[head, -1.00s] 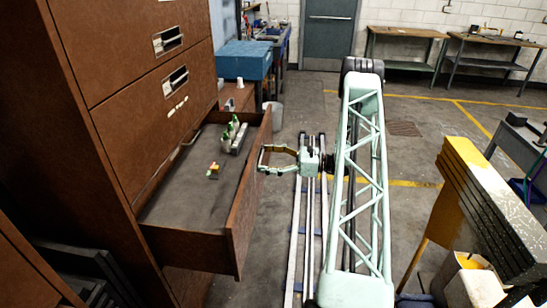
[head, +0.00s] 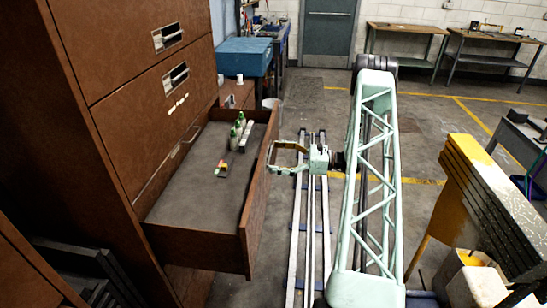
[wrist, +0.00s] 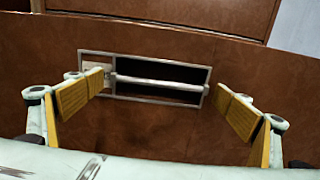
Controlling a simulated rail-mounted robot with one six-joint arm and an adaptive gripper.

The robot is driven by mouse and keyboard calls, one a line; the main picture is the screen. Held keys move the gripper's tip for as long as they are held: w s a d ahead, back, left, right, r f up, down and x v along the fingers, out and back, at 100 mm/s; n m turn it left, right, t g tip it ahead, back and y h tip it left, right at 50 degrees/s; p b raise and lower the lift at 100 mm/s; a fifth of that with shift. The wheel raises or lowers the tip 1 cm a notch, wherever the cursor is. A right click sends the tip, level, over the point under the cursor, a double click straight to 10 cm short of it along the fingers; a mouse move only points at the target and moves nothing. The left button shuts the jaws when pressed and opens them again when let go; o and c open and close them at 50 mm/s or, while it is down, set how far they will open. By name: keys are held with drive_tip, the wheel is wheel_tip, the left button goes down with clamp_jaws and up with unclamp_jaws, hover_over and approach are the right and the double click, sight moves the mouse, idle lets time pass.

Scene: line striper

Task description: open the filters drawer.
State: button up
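A brown drawer (head: 248,215) stands pulled well out of the brown cabinet (head: 140,80) at the left of the head view. I cannot read a label that names it. Its front fills much of the wrist view, with a pale bar handle (wrist: 160,83) across a dark recessed slot. My gripper (head: 272,158) is at the outer side of the drawer front. In the wrist view its padded fingers are spread wide, one near each end of the slot. They are not closed on the bar. I cannot tell whether a finger touches the front.
Small green-and-white items (head: 241,132) and a small orange-and-green item (head: 222,168) lie in the drawer. Closed drawers with slot handles (head: 167,37) are above. Floor rails (head: 310,230) run right of the drawer. A yellow-and-black rack (head: 490,210) stands at the right.

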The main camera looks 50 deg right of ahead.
drive_tip(key=shift+d, duration=0.1)
drive_tip(key=v, duration=1.2)
idle(0.4)
idle(0.5)
